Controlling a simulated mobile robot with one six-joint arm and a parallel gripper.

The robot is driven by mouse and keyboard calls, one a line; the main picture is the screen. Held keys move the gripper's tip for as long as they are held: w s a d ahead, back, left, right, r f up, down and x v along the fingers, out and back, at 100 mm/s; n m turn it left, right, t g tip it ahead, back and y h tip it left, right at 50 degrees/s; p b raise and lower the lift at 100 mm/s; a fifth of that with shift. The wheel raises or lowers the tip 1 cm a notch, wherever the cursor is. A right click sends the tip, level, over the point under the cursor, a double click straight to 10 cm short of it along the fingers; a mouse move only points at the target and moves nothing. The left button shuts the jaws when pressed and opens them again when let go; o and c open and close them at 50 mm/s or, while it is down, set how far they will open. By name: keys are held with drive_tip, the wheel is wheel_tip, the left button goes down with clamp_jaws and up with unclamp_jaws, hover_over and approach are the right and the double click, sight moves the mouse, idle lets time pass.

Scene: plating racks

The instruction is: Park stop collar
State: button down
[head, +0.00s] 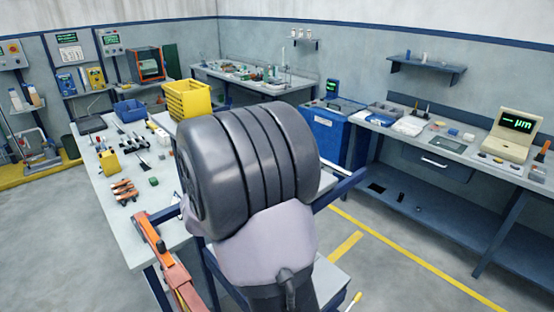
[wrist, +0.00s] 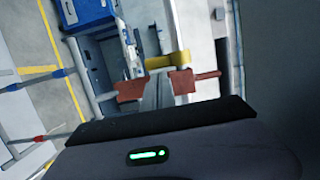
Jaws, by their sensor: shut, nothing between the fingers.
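In the wrist view, my gripper (wrist: 165,121) shows as a dark bar and housing with a green light across the bottom. It is shut with nothing held. Beyond it, a short yellow cylindrical piece (wrist: 168,61) lies between two red-brown blocks (wrist: 182,82) near pale rails. I cannot tell whether the yellow piece is the stop collar. In the head view, my large grey arm covers the middle and hides the gripper and part of the bench. An orange-red bar (head: 160,250) runs along the blue rack frame beside it.
The left bench (head: 110,215) carries a yellow crate (head: 188,98), a blue bin (head: 129,111) and several small tools. A blue cabinet (head: 330,130) and a right bench with a gauge display (head: 516,130) stand beyond.

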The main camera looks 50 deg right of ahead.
drive_tip(key=w+d+b, duration=0.1)
drive_tip(key=w+b, duration=0.1)
drive_tip(key=w, duration=1.6)
drive_tip(key=shift+d+r, duration=0.15)
drive_tip(key=shift+d, duration=0.25)
